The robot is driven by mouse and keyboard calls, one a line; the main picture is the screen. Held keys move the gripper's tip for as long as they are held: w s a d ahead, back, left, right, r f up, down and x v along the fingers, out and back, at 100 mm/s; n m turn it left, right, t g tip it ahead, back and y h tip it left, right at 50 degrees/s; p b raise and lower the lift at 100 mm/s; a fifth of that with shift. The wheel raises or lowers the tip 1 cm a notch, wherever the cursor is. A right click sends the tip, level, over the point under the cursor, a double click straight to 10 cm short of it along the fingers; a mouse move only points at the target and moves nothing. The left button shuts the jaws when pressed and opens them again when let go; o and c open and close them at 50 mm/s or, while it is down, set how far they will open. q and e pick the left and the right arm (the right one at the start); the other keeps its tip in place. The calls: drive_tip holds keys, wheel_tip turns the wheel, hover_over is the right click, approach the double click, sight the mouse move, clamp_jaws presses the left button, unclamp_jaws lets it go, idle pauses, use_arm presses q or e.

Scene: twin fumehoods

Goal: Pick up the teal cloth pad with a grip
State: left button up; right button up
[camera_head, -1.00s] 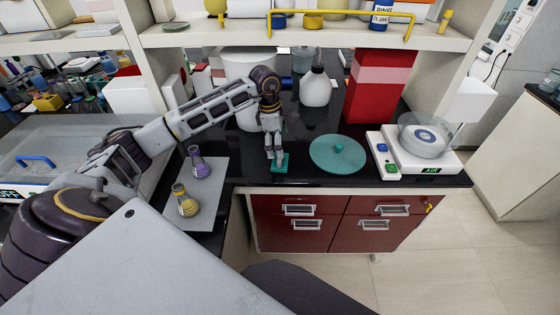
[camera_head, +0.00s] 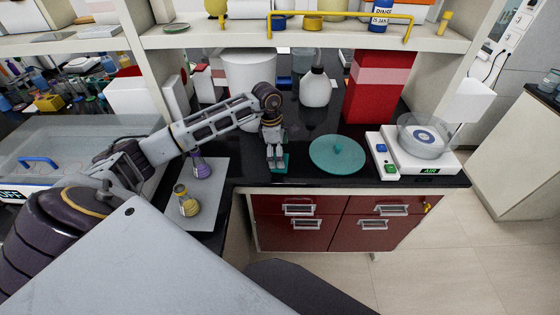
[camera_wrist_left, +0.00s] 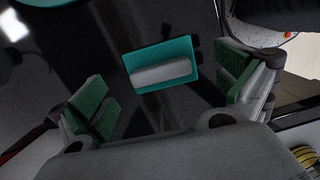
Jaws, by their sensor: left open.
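The teal cloth pad (camera_wrist_left: 181,50) lies flat on the black bench top, with a pale grey grip (camera_wrist_left: 161,73) across its top. In the head view the pad (camera_head: 284,166) shows only at its edges, near the bench's front edge, mostly hidden by my gripper. My left gripper (camera_head: 277,166) points down just above the pad. In the left wrist view its green-padded fingers (camera_wrist_left: 165,95) are spread wide, one to each side of the grip and apart from it. Nothing is held. My right gripper is not in view.
A balance (camera_head: 415,155) stands farther right. Purple (camera_head: 200,167) and yellow (camera_head: 186,203) flasks stand on a grey mat (camera_head: 208,194) at left. A white bottle (camera_head: 315,88) and red box (camera_head: 378,90) stand behind.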

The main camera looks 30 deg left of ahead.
use_arm(q)
drive_tip(key=shift+d+f, duration=0.15)
drive_tip(key=shift+f, duration=1.2)
drive_tip(key=c, duration=1)
